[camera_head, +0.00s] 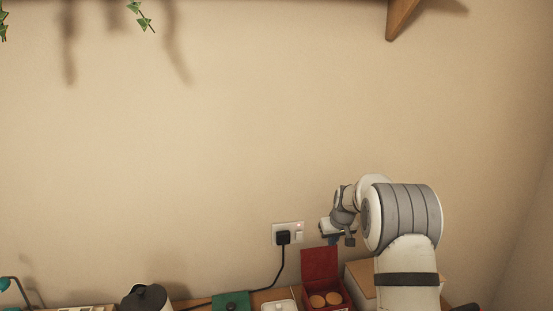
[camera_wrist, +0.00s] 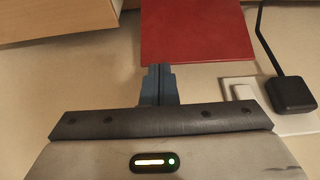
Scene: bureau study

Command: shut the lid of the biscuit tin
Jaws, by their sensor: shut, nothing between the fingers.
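The red biscuit tin (camera_head: 346,296) stands at the bottom of the head view with its lid (camera_head: 320,264) open and upright at the back. Round biscuits (camera_head: 318,300) show inside. My gripper (camera_head: 333,240) is just above the lid's top edge, near the wall. In the wrist view the red lid (camera_wrist: 197,30) fills the top middle. My gripper's narrow blue-grey fingers (camera_wrist: 158,70) are together and empty, with their tips at the lid's edge. I cannot tell whether they touch the lid.
A cardboard box (camera_head: 361,274) stands right of the tin. A wall socket with a black plug (camera_head: 283,237) is left of my gripper, its cable running down. A green item (camera_head: 230,301), a white dish (camera_head: 278,305) and a dark-topped container (camera_head: 146,298) stand to the left.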

